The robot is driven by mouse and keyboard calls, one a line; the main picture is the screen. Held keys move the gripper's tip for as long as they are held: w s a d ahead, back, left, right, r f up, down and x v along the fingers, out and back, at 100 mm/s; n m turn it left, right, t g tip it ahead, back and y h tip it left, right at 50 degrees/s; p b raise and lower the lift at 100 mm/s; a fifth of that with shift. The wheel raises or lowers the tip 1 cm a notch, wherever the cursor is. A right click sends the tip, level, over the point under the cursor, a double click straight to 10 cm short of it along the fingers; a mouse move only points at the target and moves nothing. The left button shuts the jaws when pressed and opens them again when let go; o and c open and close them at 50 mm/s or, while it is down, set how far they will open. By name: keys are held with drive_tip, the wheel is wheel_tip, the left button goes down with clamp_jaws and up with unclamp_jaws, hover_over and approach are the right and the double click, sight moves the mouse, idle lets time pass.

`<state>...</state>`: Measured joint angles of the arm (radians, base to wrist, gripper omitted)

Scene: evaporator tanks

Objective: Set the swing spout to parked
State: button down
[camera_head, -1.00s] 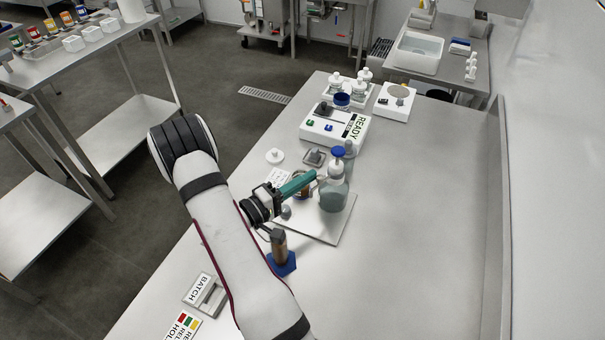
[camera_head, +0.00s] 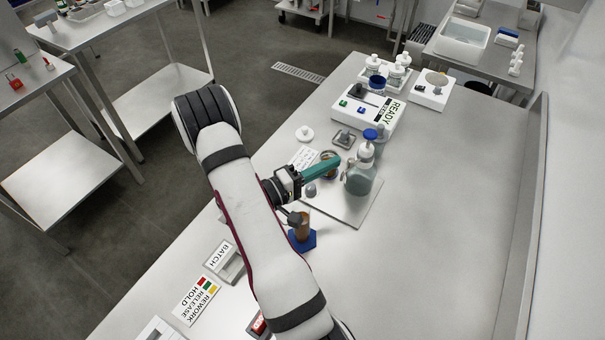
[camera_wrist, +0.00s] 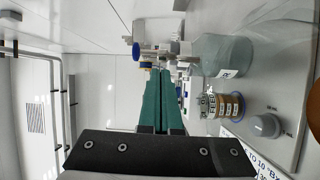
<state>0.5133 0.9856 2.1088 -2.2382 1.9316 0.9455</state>
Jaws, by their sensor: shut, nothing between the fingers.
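A clear bottle of grey-green liquid (camera_head: 360,182) with a white collar and blue cap (camera_head: 370,134) stands on a pale board (camera_head: 348,212). In the wrist view the bottle (camera_wrist: 222,55) lies sideways, with its blue cap (camera_wrist: 136,51) to the left. A thin pale part at its neck appears beyond my fingertips; I cannot clearly make out the swing spout or its setting. My gripper (camera_head: 337,161), with green fingers, is shut and empty, left of the bottle's neck and apart from it. The fingers also show in the wrist view (camera_wrist: 162,72).
A brown labelled jar (camera_wrist: 228,105) and grey knob (camera_wrist: 265,126) are close beside the fingers. A brown cylinder (camera_head: 302,228) stands in a blue base. A READY box (camera_head: 365,105) is behind. The bench to the right is clear.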

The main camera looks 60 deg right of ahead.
drive_tip(key=v, duration=1.4)
drive_tip(key=m+g+y, duration=0.7)
drive_tip(key=m, duration=1.7)
approach(352, 166)
drive_tip(key=x, duration=0.4)
drive_tip(key=d+x, duration=0.1)
drive_tip(key=shift+s+d+r, duration=0.1)
drive_tip(key=shift+d+r, duration=0.05)
drive_tip(key=shift+r, duration=0.1)
drive_tip(key=shift+s+a, duration=0.2)
drive_tip(key=shift+s, duration=0.15)
drive_tip(key=shift+s+a+n+t+h, duration=0.35)
drive_tip(key=shift+s+n+t+h, duration=0.2)
drive_tip(key=shift+s, duration=0.25)
